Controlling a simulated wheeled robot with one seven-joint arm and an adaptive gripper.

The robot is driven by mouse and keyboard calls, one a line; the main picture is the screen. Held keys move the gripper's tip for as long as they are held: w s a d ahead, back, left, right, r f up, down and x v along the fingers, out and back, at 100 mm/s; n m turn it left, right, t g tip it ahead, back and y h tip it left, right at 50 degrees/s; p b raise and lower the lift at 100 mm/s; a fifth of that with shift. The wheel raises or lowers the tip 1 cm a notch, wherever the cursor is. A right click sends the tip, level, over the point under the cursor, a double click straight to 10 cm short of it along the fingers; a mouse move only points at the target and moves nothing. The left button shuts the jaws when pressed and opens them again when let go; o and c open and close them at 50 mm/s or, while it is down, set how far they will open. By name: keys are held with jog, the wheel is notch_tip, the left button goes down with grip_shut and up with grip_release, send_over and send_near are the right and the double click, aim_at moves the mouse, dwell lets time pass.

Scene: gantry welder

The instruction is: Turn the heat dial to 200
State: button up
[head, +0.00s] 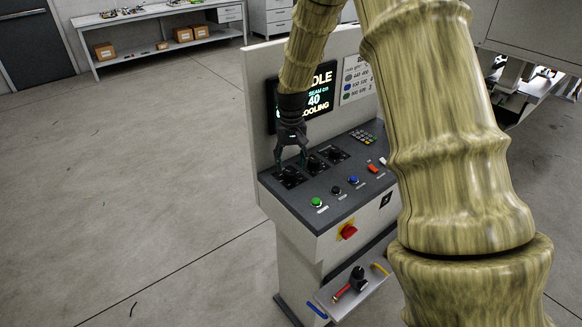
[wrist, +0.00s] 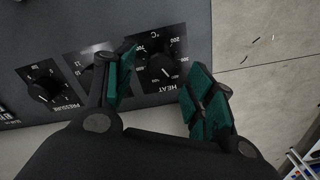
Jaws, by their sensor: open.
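The heat dial (wrist: 160,67) is a black knob on a dark plate with white numbers and the word HEAT. In the wrist view it appears between the two green-padded fingers of my gripper (wrist: 161,72), which are apart. I cannot tell whether either finger touches the knob or how high they are above it. The 200 mark shows at the plate's upper right; the pointer is too small to read surely. In the head view my gripper (head: 291,163) points down over the left end of the console, and the heat dial (head: 290,178) is partly hidden below it.
The pressure dial (wrist: 43,88) and a partly hidden middle dial sit beside the heat dial. The console (head: 300,195) also has coloured buttons, a keypad (head: 364,137) and a red emergency knob (head: 348,231). A lit display (head: 318,98) stands behind my gripper. The left floor is clear.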

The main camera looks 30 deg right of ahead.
aim_at(291, 172)
jog(key=f, duration=0.1)
jog(key=w+f, duration=0.1)
jog(key=shift+w+f, duration=0.15)
jog(key=shift+f, duration=0.25)
jog(key=shift+s+f+p, duration=0.2)
jog(key=shift+f+p, duration=0.05)
jog(key=shift+p, duration=0.05)
jog(key=shift+s, duration=0.65)
jog(key=shift+w+f, duration=0.35)
jog(key=shift+w, duration=0.2)
jog(key=shift+s+r, duration=0.25)
jog(key=shift+s, duration=0.1)
jog(key=c, duration=0.8)
jog(key=shift+w, duration=0.1)
jog(key=shift+c, duration=1.3)
